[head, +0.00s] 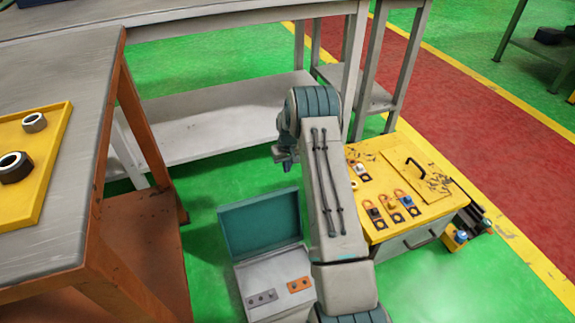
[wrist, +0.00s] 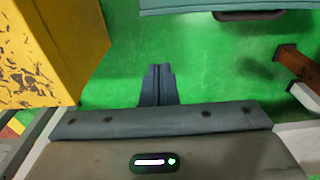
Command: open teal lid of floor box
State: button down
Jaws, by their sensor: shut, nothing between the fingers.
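The floor box (head: 275,284) is a pale grey box standing on the green floor, with small orange and grey plates on its front top. Its teal lid (head: 260,222) stands raised, close to upright, at the back of the box. In the wrist view the lid's edge (wrist: 185,8) crosses the top, with a dark handle (wrist: 250,15) on it. My gripper (head: 287,160) is shut and empty, above and behind the lid in the head view. Its closed fingers show in the wrist view (wrist: 158,72) over bare green floor, apart from the lid.
A yellow-topped cart (head: 405,185) with several padlocks stands right of my arm. An orange-legged table (head: 70,130) with a yellow tray (head: 45,170) is at left. A grey bench with a lower shelf (head: 215,117) stands behind. Green floor lies open between them.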

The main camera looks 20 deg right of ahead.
jog(key=s+f+b, duration=0.2)
jog(key=s+f, duration=0.1)
jog(key=shift+s+f+b, duration=0.2)
jog(key=shift+s+b, duration=0.05)
jog(key=shift+b, duration=0.05)
dwell(0.5)
